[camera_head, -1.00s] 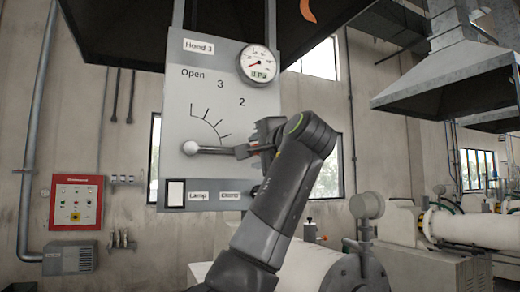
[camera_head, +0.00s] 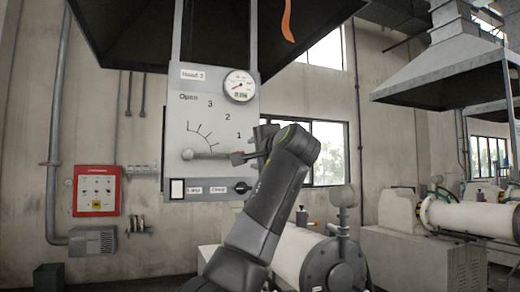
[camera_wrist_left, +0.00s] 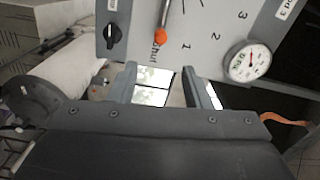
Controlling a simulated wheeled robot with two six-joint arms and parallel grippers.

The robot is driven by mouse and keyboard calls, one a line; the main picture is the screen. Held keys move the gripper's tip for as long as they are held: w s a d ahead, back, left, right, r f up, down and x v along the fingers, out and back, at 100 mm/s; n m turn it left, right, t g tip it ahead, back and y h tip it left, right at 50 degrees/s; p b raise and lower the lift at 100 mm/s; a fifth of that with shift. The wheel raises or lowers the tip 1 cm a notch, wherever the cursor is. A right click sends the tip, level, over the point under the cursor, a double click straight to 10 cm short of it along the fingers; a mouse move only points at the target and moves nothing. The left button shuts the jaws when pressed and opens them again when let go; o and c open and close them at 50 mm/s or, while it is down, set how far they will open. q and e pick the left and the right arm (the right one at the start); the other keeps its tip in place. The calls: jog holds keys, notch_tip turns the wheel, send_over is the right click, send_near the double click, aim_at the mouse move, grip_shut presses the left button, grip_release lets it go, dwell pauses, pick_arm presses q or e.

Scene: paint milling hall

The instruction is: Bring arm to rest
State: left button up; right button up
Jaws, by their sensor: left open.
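My left gripper (camera_head: 262,140) is in front of the right edge of the grey Hood 3 panel (camera_head: 205,105), with its arm rising from the bottom of the head view. In the left wrist view its two fingers (camera_wrist_left: 160,74) stand apart with nothing between them. The panel's lever (camera_head: 210,155) lies about level, its ball at the left. In the wrist view the lever's orange tip (camera_wrist_left: 160,37) points by the "Shut" mark, apart from the fingers. My right gripper is not in view.
A round gauge (camera_head: 239,86) sits at the panel's upper right and a black knob (camera_head: 242,187) at its lower right. An orange ribbon (camera_head: 288,20) hangs from the dark hood. A red control box (camera_head: 97,190) is on the wall. White mill machinery (camera_head: 310,250) stands at lower right.

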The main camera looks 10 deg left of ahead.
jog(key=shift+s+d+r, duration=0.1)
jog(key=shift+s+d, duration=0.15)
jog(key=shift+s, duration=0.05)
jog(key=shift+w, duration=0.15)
